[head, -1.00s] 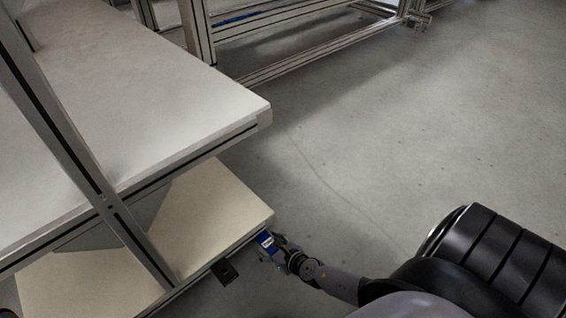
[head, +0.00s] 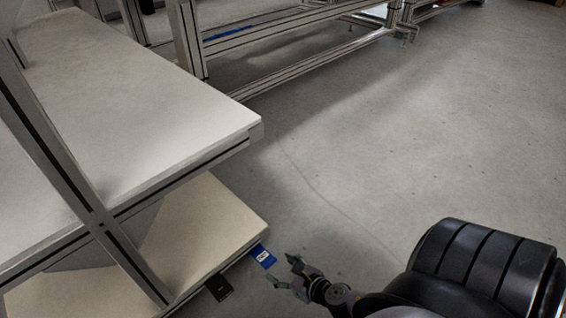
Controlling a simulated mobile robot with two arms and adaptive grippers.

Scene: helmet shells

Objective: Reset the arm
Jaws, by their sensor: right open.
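My right gripper (head: 284,272) shows in the lower middle of the head view, at the end of my right arm, which comes in from the lower right. It is open and empty, over the floor just right of the lower shelf. A small blue tag with a white label (head: 263,256) sits at the lower shelf's edge, a little left of the fingers and apart from them. My left gripper is not in view.
A workbench with a pale top (head: 130,90) and a pale lower shelf (head: 205,225) fills the left. A small black piece (head: 219,287) is on the shelf's front edge. A metal frame (head: 290,50) stands behind. Grey floor (head: 400,140) is clear on the right.

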